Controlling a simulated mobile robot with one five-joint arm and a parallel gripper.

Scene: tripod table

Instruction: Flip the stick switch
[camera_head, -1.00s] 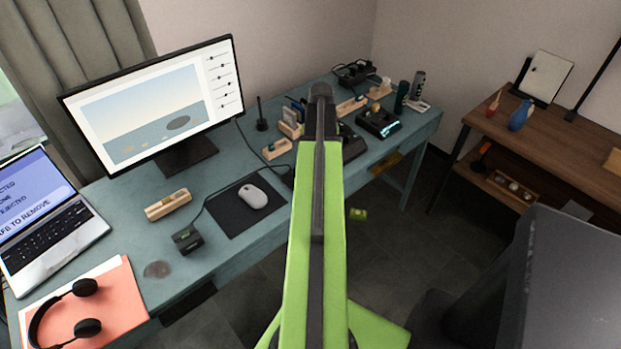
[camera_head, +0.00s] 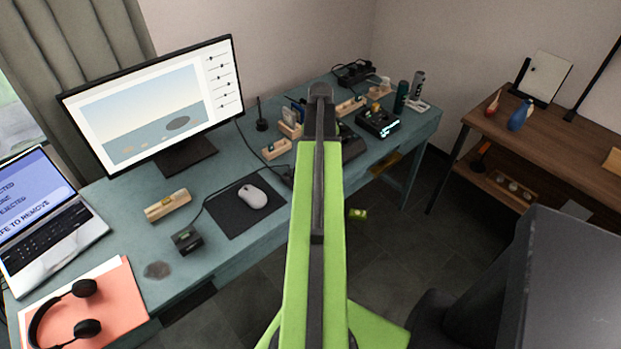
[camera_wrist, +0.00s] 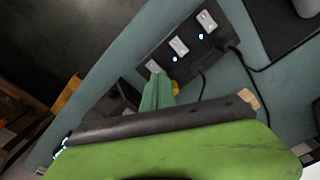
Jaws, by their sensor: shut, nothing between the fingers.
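In the wrist view a dark panel (camera_wrist: 185,45) on the teal desk carries three pale stick switches in a row: a near one (camera_wrist: 153,66), a middle one (camera_wrist: 179,45) and a far one (camera_wrist: 206,21). Small bluish-white lights glow beside the middle and far ones. My gripper (camera_wrist: 158,82) shows as a narrow green shape, shut and empty, with its tip just below the near switch. I cannot tell whether it touches the switch or the panel. In the head view my green arm hides the gripper and most of the panel.
A mouse pad (camera_head: 228,216) with a white mouse (camera_head: 252,196) and its cable lies left of my arm. A small dark box (camera_head: 187,240), a wooden block (camera_head: 168,205) and a monitor (camera_head: 150,100) stand further left. Several small devices crowd the desk's far right end.

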